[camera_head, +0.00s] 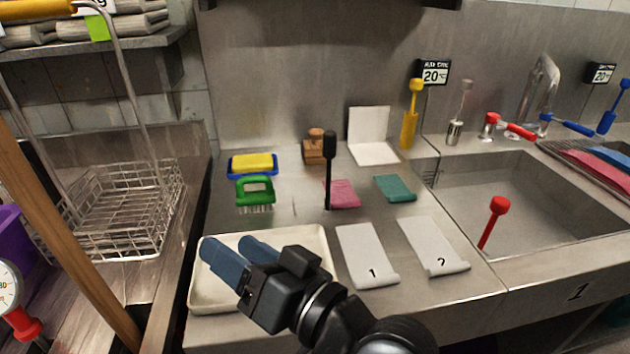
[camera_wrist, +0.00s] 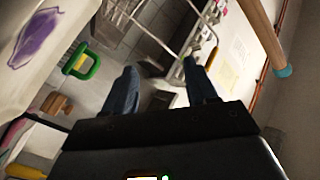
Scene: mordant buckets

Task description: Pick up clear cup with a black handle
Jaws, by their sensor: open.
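A black handle (camera_head: 329,146) with a thin dark stem stands upright in the middle of the steel counter, at the near edge of a pink cloth. I cannot make out a clear cup at its lower end. My gripper (camera_head: 228,246) is open, with two blue fingers over the white tray at the front left of the counter. It is apart from the black handle, to the left of it and nearer to me.
A green brush (camera_head: 255,192), a yellow sponge (camera_head: 252,163) and a wooden block (camera_head: 314,147) lie near the handle. White sheets (camera_head: 366,254) lie in front. A sink (camera_head: 540,190) is at right; a wire basket (camera_head: 115,215) and wooden pole (camera_head: 60,190) are at left.

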